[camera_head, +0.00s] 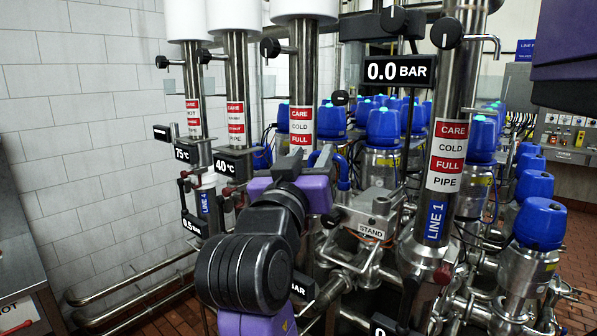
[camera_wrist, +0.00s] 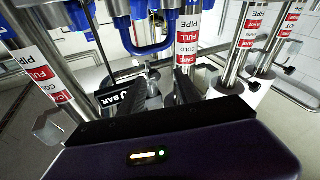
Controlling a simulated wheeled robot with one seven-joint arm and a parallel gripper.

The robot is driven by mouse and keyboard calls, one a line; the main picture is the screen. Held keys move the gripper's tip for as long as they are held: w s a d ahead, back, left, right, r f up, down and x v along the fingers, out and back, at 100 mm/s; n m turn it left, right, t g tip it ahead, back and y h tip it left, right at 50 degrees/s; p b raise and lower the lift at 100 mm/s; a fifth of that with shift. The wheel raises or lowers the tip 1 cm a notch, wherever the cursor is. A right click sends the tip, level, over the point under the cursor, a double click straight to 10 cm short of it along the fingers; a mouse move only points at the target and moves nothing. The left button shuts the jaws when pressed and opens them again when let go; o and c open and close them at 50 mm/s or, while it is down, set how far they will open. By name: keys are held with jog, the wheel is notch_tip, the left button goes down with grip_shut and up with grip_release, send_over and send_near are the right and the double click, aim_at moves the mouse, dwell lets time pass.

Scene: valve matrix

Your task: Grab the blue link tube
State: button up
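The blue link tube (camera_wrist: 150,49) is a U-shaped bend in the upper middle of the wrist view, hanging from blue fittings. In the head view, a curved blue tube (camera_head: 343,170) shows just behind my purple wrist, partly hidden by it. My gripper (camera_wrist: 166,80) shows in the wrist view as two dark fingers with a gap between them. It is open, and the tube lies beyond the fingertips, apart from them.
Steel pipes with red-and-white labels stand close on both sides, including the LINE 1 pipe (camera_head: 440,180). A STAND block (camera_head: 372,218) sits right of my wrist. Blue-capped valves (camera_head: 383,125) fill the background. A tiled wall (camera_head: 80,120) is at left.

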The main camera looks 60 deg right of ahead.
aim_at(343, 174)
jog(key=s+f+m+g+y, duration=0.2)
jog(key=s+f+g, duration=0.2)
jog(key=f, duration=0.1)
jog(key=d+p, duration=0.1)
jog(key=d, duration=0.1)
jog(key=d+p, duration=0.1)
jog(key=d, duration=0.1)
jog(key=d+p, duration=0.1)
jog(key=d, duration=0.2)
jog(key=shift+w+r, duration=0.15)
jog(key=shift+r, duration=0.15)
jog(key=shift+d+f, duration=0.1)
jog(key=shift+d, duration=0.35)
grip_shut()
